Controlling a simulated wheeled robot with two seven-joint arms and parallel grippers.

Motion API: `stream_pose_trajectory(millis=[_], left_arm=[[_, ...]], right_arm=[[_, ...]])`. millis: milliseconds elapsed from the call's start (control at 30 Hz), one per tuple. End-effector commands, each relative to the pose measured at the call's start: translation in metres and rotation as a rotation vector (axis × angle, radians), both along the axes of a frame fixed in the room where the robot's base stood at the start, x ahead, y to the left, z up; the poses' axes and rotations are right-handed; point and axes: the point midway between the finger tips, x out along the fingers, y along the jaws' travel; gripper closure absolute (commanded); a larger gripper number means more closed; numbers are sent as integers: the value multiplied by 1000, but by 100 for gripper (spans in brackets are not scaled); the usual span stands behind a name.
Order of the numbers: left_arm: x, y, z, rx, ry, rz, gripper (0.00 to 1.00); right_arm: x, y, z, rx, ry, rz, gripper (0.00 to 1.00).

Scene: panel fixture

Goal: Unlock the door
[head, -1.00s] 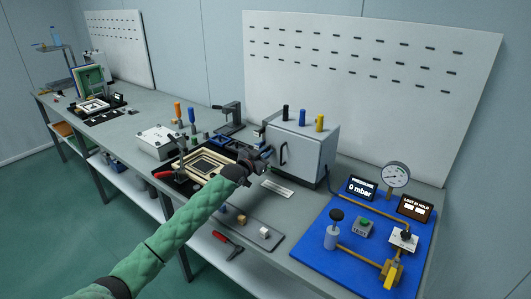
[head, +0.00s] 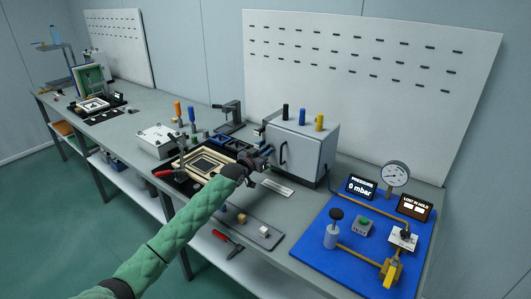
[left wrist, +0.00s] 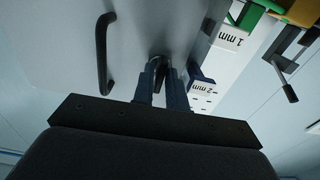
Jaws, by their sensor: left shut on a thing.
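A light grey metal box (head: 308,138) stands on the bench. Its door (head: 290,167) is shut and carries a black bar handle (head: 284,153), which also shows in the left wrist view (left wrist: 104,55). My left gripper (head: 264,157) is at the door's left edge, left of the handle and apart from it. In the left wrist view its two fingers (left wrist: 162,85) are close together on a small dark piece (left wrist: 163,65) at the door face. The fingers mostly hide this piece, so I cannot tell its full shape or angle. My right gripper is out of view.
Black, blue and yellow pegs (head: 303,117) stand on the box. A blue panel (head: 350,245) with a gauge (head: 396,174) lies to the right. A framed fixture (head: 203,165) sits left of my gripper. A white label (head: 277,188) lies before the box.

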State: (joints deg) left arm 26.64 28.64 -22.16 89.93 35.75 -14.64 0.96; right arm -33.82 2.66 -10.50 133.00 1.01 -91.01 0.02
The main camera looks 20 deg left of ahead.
Motion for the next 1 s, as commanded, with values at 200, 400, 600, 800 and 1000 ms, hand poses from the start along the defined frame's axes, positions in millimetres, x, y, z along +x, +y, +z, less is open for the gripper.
stream_pose_trajectory(millis=[200,400,600,800,1000], left_arm=[[0,0,-1,1,1,0,70],[-1,0,-1,1,1,0,70],[-15,6,-3,1,0,0,70],[-44,16,-4,2,0,0,70],[-65,24,-3,1,2,0,70]], right_arm=[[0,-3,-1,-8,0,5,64],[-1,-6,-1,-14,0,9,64],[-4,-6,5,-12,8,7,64],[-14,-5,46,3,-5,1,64],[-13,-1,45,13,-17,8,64]])
